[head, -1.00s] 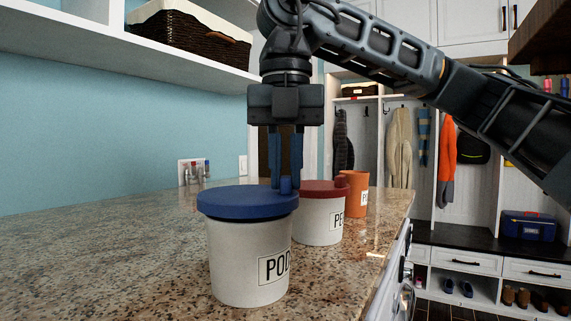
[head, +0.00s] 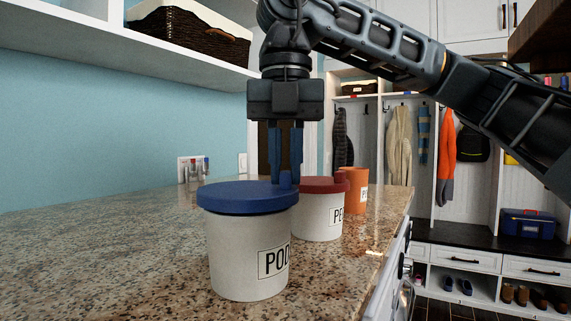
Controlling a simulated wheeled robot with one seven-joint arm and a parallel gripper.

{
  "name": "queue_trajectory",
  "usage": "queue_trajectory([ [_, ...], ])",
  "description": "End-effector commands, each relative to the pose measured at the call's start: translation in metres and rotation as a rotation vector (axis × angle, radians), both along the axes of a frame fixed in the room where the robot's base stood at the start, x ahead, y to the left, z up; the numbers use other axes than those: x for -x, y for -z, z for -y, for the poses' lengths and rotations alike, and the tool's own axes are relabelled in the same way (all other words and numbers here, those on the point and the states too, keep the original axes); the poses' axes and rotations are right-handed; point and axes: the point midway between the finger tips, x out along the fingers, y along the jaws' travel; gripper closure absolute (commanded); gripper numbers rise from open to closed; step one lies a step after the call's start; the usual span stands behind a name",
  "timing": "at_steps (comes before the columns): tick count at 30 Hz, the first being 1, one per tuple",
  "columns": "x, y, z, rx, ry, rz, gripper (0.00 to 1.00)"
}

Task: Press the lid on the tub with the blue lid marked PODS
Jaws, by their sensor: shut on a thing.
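The white tub (head: 248,262) with a label partly showing "POD" stands upright on the counter in the head view. Its blue lid (head: 240,197) lies level across the top of the tub; whether it is fully seated cannot be told.
A white tub with a red lid (head: 319,185) stands close behind, and an orange container (head: 354,190) stands beyond it. The granite counter (head: 110,260) is clear at the left. A shelf with a wicker basket (head: 185,38) hangs above at the left.

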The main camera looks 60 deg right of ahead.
Motion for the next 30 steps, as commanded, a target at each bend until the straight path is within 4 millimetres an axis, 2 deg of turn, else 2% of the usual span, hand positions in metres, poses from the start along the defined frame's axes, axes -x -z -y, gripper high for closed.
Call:
queue_trajectory([
  [30, -0.0002, 0.0083, 0.0001, 0.000, 0.000, 0.001, 1.00],
])
